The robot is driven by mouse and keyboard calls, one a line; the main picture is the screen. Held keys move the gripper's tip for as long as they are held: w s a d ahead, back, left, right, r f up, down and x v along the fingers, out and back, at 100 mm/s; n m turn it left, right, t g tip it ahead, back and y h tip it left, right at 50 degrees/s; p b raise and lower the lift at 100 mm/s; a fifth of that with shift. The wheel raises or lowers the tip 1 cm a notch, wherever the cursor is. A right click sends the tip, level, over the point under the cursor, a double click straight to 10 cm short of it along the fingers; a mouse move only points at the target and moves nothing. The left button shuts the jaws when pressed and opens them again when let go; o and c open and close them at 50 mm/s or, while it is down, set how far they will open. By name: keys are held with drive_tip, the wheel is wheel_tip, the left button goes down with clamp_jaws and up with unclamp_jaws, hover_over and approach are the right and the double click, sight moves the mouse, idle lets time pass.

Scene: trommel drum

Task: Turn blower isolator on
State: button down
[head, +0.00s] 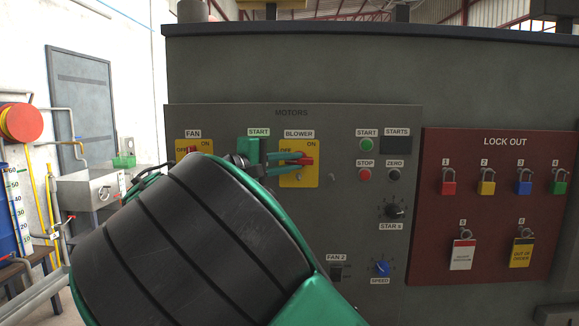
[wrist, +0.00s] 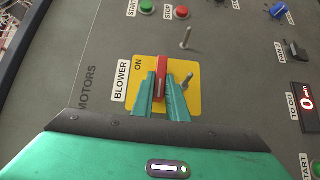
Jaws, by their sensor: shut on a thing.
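The blower isolator is a yellow plate (head: 299,180) with a red handle (head: 307,161), under the BLOWER label on the grey motors panel. My gripper (head: 298,161) reaches it from the left, its green fingers shut on the red handle, one on each side. In the wrist view the fingers (wrist: 161,92) flank the red handle (wrist: 161,68) over the yellow plate (wrist: 188,68). The handle lies level on the panel, its tip pointing right. ON is printed at the plate's upper right. The OFF mark is partly covered in the head view and hidden in the wrist view.
The fan isolator (head: 182,147) at left is partly hidden by my arm. Start button (head: 366,144), stop button (head: 365,175) and knobs sit to the right. A metal peg (wrist: 186,38) sticks out near the plate. The lock-out board (head: 500,200) with padlocks is further right.

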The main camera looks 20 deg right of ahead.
drive_tip(key=m+y, duration=0.2)
drive_tip(key=y, duration=0.1)
drive_tip(key=m+g+y, duration=0.1)
drive_tip(key=shift+s+d+r+m, duration=0.1)
drive_tip(key=shift+d+r+m, duration=0.1)
drive_tip(key=shift+r+m, duration=0.2)
drive_tip(key=m+y, duration=0.1)
drive_tip(key=y, duration=0.1)
drive_tip(key=d+m+y, duration=0.1)
drive_tip(key=y, duration=0.1)
drive_tip(key=m+t+y, duration=0.1)
drive_tip(key=m+y, duration=0.1)
drive_tip(key=y, duration=0.1)
drive_tip(key=shift+s+d+r, duration=0.15)
drive_tip(key=shift+s+r, duration=0.1)
drive_tip(key=shift+r, duration=0.1)
drive_tip(key=shift+d+m+y, duration=0.1)
drive_tip(key=shift+m+y, duration=0.3)
drive_tip(key=shift+y, duration=0.5)
drive_tip(key=c, duration=1.8)
unclamp_jaws()
drive_tip(key=shift+t, duration=0.3)
drive_tip(key=shift+o, duration=0.3)
drive_tip(key=shift+r, duration=0.1)
